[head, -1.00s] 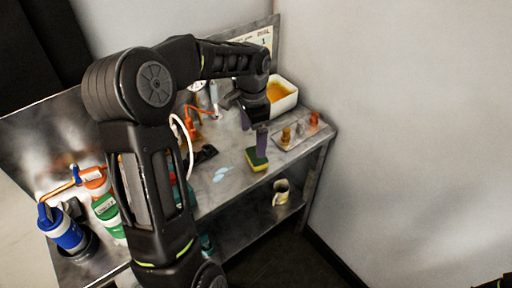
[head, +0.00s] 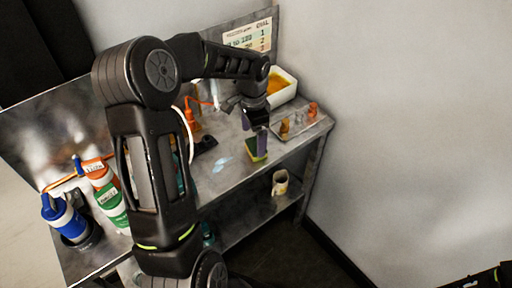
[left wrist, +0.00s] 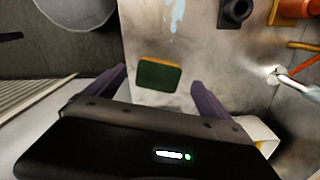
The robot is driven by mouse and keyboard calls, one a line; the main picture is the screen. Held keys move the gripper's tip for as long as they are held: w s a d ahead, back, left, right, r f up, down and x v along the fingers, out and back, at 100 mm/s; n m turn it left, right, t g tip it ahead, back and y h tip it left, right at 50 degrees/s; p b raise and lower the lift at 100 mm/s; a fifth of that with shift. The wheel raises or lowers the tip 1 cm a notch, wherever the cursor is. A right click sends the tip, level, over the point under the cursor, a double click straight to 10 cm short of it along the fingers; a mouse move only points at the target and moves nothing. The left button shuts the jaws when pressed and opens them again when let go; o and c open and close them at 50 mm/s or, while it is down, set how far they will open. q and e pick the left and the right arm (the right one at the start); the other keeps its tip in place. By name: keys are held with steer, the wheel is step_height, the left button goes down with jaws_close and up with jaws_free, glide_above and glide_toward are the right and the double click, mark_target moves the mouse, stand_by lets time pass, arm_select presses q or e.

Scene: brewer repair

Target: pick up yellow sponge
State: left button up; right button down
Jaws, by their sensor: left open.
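The yellow sponge (head: 257,156) with a dark green scouring side lies near the front edge of the metal bench. In the left wrist view the sponge (left wrist: 159,75) shows its green face with a thin yellow rim, ahead of and between the two fingers. My left gripper (head: 258,136) is open above the sponge, its purple fingers partly covering it in the head view. In the left wrist view my left gripper (left wrist: 160,88) has both fingers spread apart with nothing between them. My right gripper is not clearly seen; only a dark arm part shows at the bottom right of the head view.
The metal bench (head: 215,180) has a pale blue puddle (head: 222,164) left of the sponge. A tray (head: 308,129) with small orange and brown parts lies right. A white bin (head: 285,93) stands behind. A mug (head: 280,183) stands on the lower shelf. Bottles stand left.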

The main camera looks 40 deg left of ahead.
mark_target(254, 146)
arm_select(q)
step_height(254, 146, down, 4)
steer(key=shift+w+d+f+p, duration=0.1)
steer(key=shift+d+p, duration=0.05)
steer(key=shift+p, duration=0.4)
steer(key=c, duration=1.4)
steer(key=shift+r, duration=0.5)
step_height(254, 146, up, 9)
steer(key=shift+r+b, duration=0.1)
steer(key=shift+b, duration=0.95)
